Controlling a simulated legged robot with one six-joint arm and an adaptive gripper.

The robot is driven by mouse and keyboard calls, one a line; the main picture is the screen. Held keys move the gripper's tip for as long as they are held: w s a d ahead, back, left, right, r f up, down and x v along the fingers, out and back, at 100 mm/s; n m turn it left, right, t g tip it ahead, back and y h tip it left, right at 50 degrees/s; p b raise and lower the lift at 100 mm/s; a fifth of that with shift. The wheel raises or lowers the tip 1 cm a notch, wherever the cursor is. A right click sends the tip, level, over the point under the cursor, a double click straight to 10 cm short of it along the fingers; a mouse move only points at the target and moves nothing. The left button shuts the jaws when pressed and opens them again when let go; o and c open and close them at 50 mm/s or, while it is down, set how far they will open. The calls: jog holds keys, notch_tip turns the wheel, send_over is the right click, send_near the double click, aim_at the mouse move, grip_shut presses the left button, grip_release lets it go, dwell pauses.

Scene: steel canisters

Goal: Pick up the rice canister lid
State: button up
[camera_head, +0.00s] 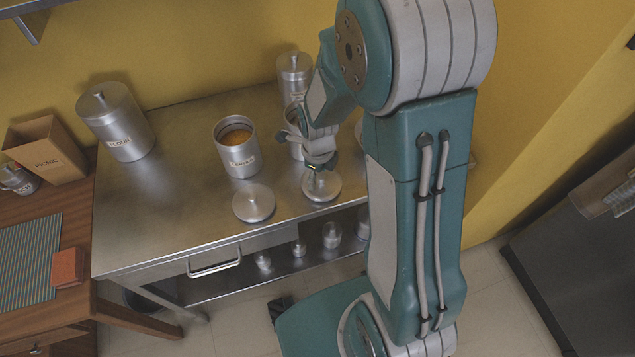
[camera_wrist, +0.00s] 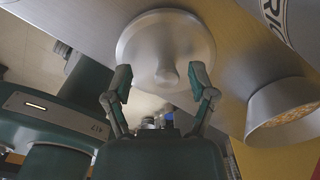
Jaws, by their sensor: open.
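A round steel lid with a knob (camera_head: 321,187) lies on the steel counter near its front edge. My gripper (camera_head: 318,163) is just above this lid, pointing down. In the wrist view the lid (camera_wrist: 150,38) lies ahead of my gripper (camera_wrist: 160,76), its knob between the two spread fingers, with no grip on it. A canister whose label starts "RIC" (camera_wrist: 284,14) shows at the upper right of the wrist view, partly cut off. In the head view, the canister behind my gripper is mostly hidden.
A second lid (camera_head: 253,204) lies to the left. An open canister with orange contents (camera_head: 237,150) stands behind it. The closed flour canister (camera_head: 118,125) and another closed canister (camera_head: 294,72) stand further back. Small weight-like items (camera_head: 331,235) sit on the lower shelf.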

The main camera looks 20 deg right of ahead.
jog(key=shift+d+f, duration=0.25)
jog(key=shift+f, duration=0.2)
jog(key=shift+d, duration=0.5)
jog(key=shift+a, duration=0.25)
grip_shut()
jog(key=shift+a, duration=0.25)
jog(key=shift+d, duration=0.15)
